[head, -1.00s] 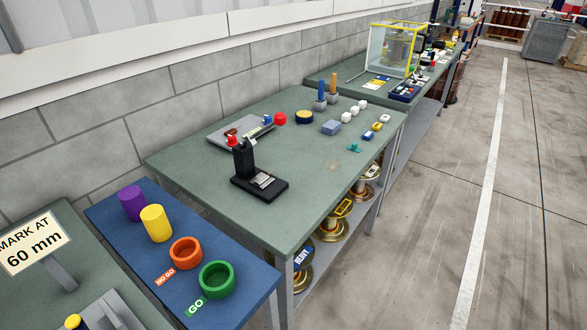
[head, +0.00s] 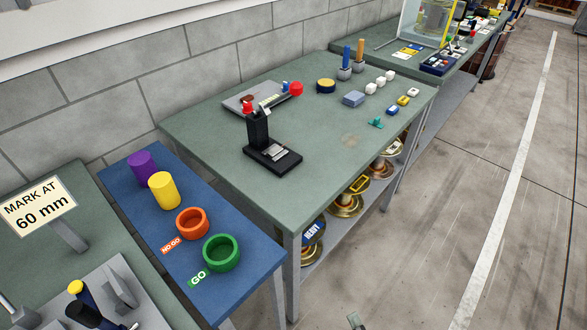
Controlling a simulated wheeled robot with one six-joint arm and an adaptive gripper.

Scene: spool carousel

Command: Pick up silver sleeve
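I cannot make out a silver sleeve in the head view. On the blue table stand a purple cylinder (head: 143,167), a yellow cylinder (head: 164,190), an orange ring (head: 193,223) by a NO GO label and a green ring (head: 221,252) by a GO label. At the near left, a grey fixture (head: 118,285) holds dark posts, one with a yellow top, and is cut off by the bottom edge. My gripper cannot be made out; only a small grey piece shows at the bottom edge, too little to identify.
A green workbench (head: 330,160) carries a black press (head: 268,150), a blue block (head: 353,98), white blocks and a yellow-topped disc (head: 326,86). Brass spools (head: 345,206) sit on its lower shelf. A "MARK AT 60 mm" sign (head: 38,206) stands at left. The right floor is clear.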

